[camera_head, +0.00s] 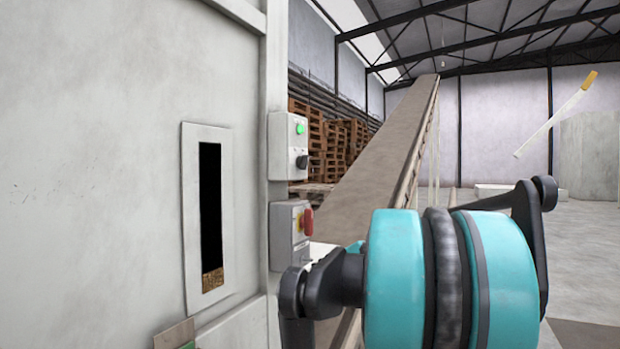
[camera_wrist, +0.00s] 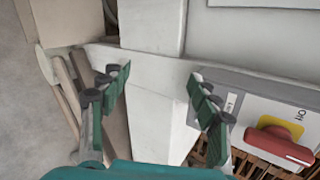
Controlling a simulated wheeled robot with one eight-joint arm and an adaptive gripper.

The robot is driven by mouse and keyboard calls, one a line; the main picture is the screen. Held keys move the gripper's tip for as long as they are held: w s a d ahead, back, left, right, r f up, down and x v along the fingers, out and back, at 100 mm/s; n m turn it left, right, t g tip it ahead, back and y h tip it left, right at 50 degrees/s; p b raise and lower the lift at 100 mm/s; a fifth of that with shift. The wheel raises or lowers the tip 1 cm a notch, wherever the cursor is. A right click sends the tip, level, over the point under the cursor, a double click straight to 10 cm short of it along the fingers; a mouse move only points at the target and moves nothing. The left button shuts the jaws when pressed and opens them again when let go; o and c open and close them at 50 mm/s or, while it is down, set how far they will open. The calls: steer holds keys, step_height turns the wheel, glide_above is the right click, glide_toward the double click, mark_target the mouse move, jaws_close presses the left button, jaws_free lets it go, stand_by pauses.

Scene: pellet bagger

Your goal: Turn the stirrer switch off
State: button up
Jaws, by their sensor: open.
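Two switch boxes are on the right edge of the pale machine in the head view. The upper grey box (camera_head: 288,146) has a lit green lamp (camera_head: 300,129) and a black knob (camera_head: 302,162). The lower grey box has a red rotary handle (camera_head: 307,222) on a yellow plate. I cannot tell which one is the stirrer switch. In the wrist view, my gripper (camera_wrist: 160,73) is open and empty. The red handle (camera_wrist: 280,145) on its yellow plate shows right of the right finger, apart from it. Small labels on that box are too small to read surely.
The machine wall (camera_head: 90,150) has a tall slot window (camera_head: 211,200) with brown pellets at its bottom. A sloping conveyor (camera_head: 385,150) rises behind the boxes. Wooden pallets (camera_head: 335,135) are stacked beyond. Open floor (camera_head: 590,260) lies at the right.

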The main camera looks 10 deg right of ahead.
steer(key=w+d+r+m+t+y, duration=0.1)
steer(key=d+r, duration=0.2)
steer(key=r, duration=0.5)
steer(key=w+d+r+m+t+y, duration=0.1)
steer(key=d+r+m+t+y, duration=0.15)
steer(key=r, duration=0.55)
steer(key=t+y, duration=0.1)
steer(key=t, duration=0.1)
glide_toward(303, 162)
steer(key=w+x, duration=0.1)
steer(key=x, duration=0.7)
steer(key=shift+d+f+m, duration=0.15)
steer(key=shift+d+m, duration=0.2)
steer(key=shift+c, duration=0.2)
steer(key=c, duration=1.1)
